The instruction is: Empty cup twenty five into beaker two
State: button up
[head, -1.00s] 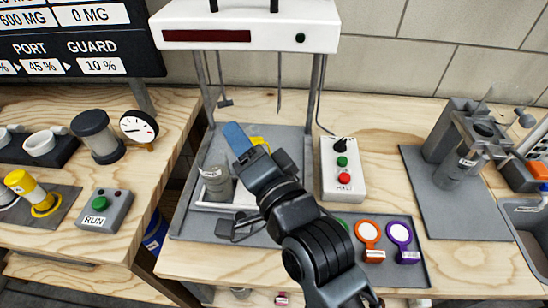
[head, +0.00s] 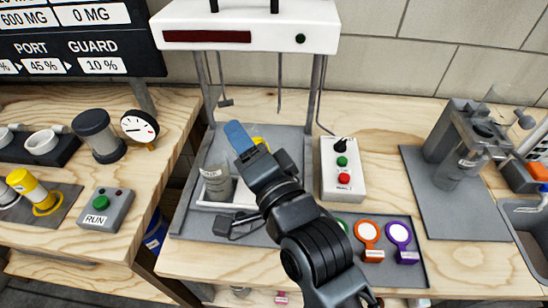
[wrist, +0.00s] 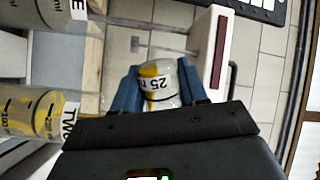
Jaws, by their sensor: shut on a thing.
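My gripper (wrist: 158,78) is shut on a small clear cup (wrist: 160,85) marked 25, with yellow material inside. The cup sits between two blue fingers and is tilted in the wrist view. A clear beaker marked TWO (wrist: 30,122), with yellow showing in it, is at lower left of the wrist view, apart from the cup. In the head view, my gripper (head: 246,143) is over the grey mat, and my arm hides much of the area below. A grey-looking beaker (head: 217,183) stands in a white tray left of the gripper; I cannot read its label.
A second beaker (wrist: 40,18) with a label ending in E is at upper left of the wrist view. A white frame (head: 245,25) with thin posts stands behind the gripper. A white switch box (head: 342,168) is to the right, with coloured round tags (head: 369,232) in front.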

jog(key=shift+w+d+r+m, duration=0.1)
jog(key=shift+d+r+m, duration=0.2)
jog(key=shift+m, duration=0.5)
dwell(0.7)
jog(key=shift+m, duration=0.3)
dwell(0.4)
jog(key=shift+s+r+y, duration=0.15)
jog(key=shift+s+y, duration=0.05)
jog(key=shift+y, duration=0.1)
